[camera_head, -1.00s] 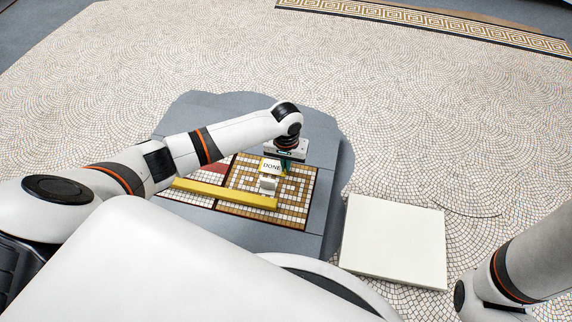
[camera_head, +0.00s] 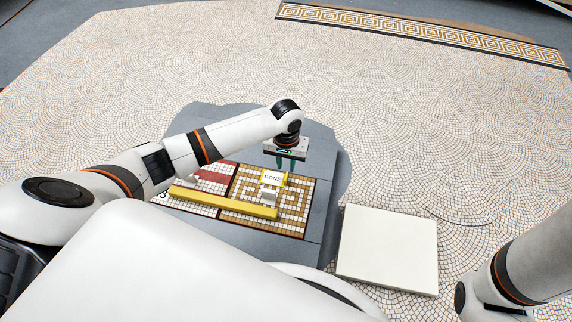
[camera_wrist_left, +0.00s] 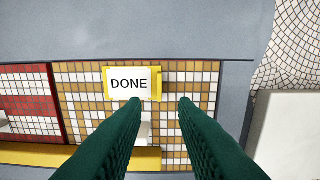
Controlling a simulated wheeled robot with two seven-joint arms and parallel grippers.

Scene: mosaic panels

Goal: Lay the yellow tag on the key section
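The yellow tag (camera_head: 273,178) has a white face reading DONE. It rests on the key section (camera_head: 296,198), a brown-and-white tile panel with a key pattern, near its far edge. The tag also shows in the left wrist view (camera_wrist_left: 132,84), face up and roughly square to the panel. My left gripper (camera_head: 287,166) is above and just beyond the tag. Its green fingers (camera_wrist_left: 161,103) are apart with nothing between them; the left fingertip overlaps the tag's lower right in the picture. My right gripper is out of view.
A yellow bar (camera_head: 222,202) lies across the near part of the panels. A small white block (camera_head: 268,196) stands near the tag. A red-and-white panel (camera_head: 214,177) adjoins on the left. A white slab (camera_head: 388,250) lies right; tiled floor beyond is clear.

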